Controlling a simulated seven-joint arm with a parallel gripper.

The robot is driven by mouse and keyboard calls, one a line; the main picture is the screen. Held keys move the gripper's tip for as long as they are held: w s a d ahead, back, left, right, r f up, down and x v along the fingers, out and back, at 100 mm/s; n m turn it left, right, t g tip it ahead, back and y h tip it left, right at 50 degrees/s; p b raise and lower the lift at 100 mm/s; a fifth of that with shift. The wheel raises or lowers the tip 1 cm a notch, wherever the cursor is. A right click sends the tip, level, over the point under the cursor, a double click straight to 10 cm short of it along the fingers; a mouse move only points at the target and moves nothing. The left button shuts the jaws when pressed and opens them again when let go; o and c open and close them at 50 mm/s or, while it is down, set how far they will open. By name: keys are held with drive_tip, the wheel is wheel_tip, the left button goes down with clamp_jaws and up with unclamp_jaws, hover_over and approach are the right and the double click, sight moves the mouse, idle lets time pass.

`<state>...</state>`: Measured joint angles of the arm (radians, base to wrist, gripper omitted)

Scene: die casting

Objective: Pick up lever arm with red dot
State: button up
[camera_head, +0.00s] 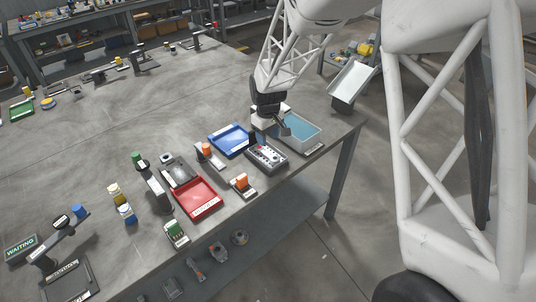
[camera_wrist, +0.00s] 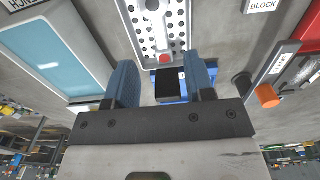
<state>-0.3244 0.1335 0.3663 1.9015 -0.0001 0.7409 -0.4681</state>
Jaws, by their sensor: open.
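My gripper (camera_head: 281,127) is near the teal-filled bin on the right of the table in the head view. In the wrist view, my gripper (camera_wrist: 162,80) has its two blue-grey fingers spread apart, with nothing held between them. A grey panel with holes and a red dot (camera_wrist: 165,58) lies beyond the fingertips; it appears to be the grey box (camera_head: 266,157) in the head view.
The teal-filled bin (camera_head: 303,130) also shows in the wrist view (camera_wrist: 52,50). A blue tray (camera_head: 231,140) and a red tray (camera_head: 195,197) lie to the left. Orange-topped pieces (camera_head: 207,148) stand close by. The table's far middle is clear.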

sight(268, 154)
idle(0.3)
drive_tip(key=shift+f, duration=1.3)
drive_tip(key=shift+f, duration=0.15)
drive_tip(key=shift+w+f, duration=0.15)
drive_tip(key=shift+f, duration=2.3)
clamp_jaws()
